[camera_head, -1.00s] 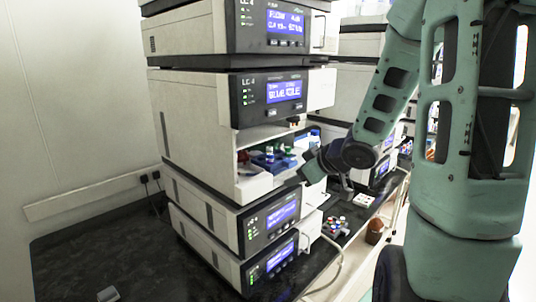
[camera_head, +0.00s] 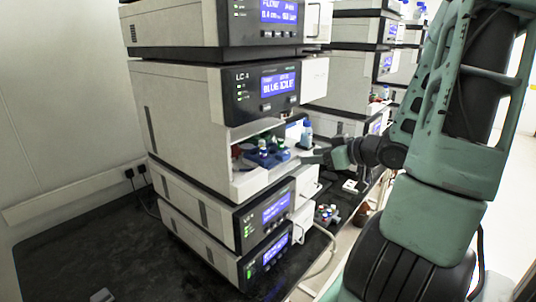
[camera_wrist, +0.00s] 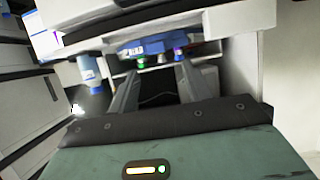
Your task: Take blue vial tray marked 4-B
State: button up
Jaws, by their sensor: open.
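A blue vial tray (camera_head: 266,160) with several coloured-cap vials sits in the open bay of the second instrument from the top in the near stack. In the wrist view, the blue tray (camera_wrist: 147,47) lies just ahead of my fingertips. It carries a small pale label too blurred to read. My gripper (camera_wrist: 158,72) is open, its two fingers pointing toward the tray's front with nothing seen between them. In the head view, my gripper (camera_head: 306,157) is at the right of the bay opening, seemingly apart from the tray.
A blue-capped bottle (camera_head: 306,134) stands beside the bay, close to my gripper; it also shows left of my fingers in the wrist view (camera_wrist: 88,73). A rack of small vials (camera_head: 326,214) sits on the dark bench below. More instrument stacks (camera_head: 346,60) stand behind.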

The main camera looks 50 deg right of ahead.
aim_at(286, 156)
jog(key=x, duration=0.3)
jog(key=p+x, duration=0.1)
jog(key=x, duration=0.5)
jog(key=shift+w+d+r, duration=0.2)
jog(key=shift+w+d, duration=0.1)
jog(key=shift+d, duration=0.05)
jog(key=shift+w+f, duration=0.25)
jog(key=shift+w, duration=0.2)
jog(key=c, duration=0.9)
